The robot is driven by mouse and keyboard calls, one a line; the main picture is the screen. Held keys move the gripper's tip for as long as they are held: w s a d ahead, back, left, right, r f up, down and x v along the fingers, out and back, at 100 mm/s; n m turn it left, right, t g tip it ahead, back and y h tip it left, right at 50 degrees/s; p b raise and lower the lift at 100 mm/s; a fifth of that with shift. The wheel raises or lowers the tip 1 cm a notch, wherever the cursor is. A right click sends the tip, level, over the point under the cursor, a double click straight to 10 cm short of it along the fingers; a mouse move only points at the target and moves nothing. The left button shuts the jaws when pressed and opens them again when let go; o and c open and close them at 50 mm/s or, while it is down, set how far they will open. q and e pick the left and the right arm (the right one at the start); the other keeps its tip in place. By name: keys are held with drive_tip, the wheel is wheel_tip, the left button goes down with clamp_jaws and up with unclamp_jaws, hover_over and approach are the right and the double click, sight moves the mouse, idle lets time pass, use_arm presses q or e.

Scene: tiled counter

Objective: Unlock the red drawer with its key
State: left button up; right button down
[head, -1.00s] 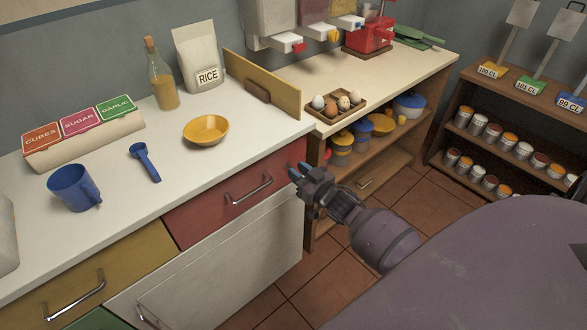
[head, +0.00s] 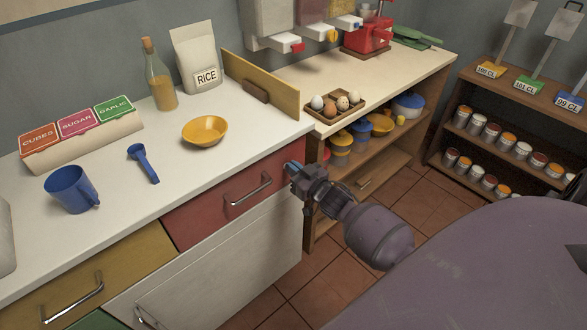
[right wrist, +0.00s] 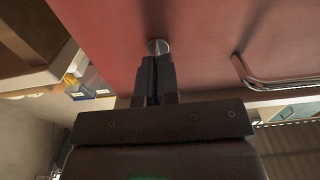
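The red drawer (head: 225,203) is closed under the white counter, with a metal bar handle (head: 248,192). In the right wrist view the red drawer front (right wrist: 205,40) fills the top, with its handle (right wrist: 270,80) at the right. A round metal lock (right wrist: 157,46) sits on the drawer front, just beyond my fingertips. My right gripper (head: 293,166) is at the drawer's right end. In the right wrist view its fingers (right wrist: 155,68) are close together, with a narrow dark gap, in line with the lock. The key is hidden between the fingers. My left gripper is out of view.
A blue mug (head: 72,189), a blue scoop (head: 143,163) and a yellow bowl (head: 205,131) stand on the counter. A yellow drawer (head: 100,272) is left of the red one. An open wooden shelf (head: 318,215) stands right of my right gripper.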

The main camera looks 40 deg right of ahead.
drive_tip(key=n, duration=0.8)
drive_tip(key=a+n, duration=0.1)
drive_tip(key=n, duration=0.3)
drive_tip(key=shift+s+f+n, duration=0.1)
drive_tip(key=shift+f+n, duration=0.2)
drive_tip(key=shift+f, duration=0.1)
drive_tip(key=n, duration=0.3)
drive_tip(key=shift+f+b, duration=0.15)
drive_tip(key=shift+b, duration=0.2)
drive_tip(key=shift+n, duration=1.1)
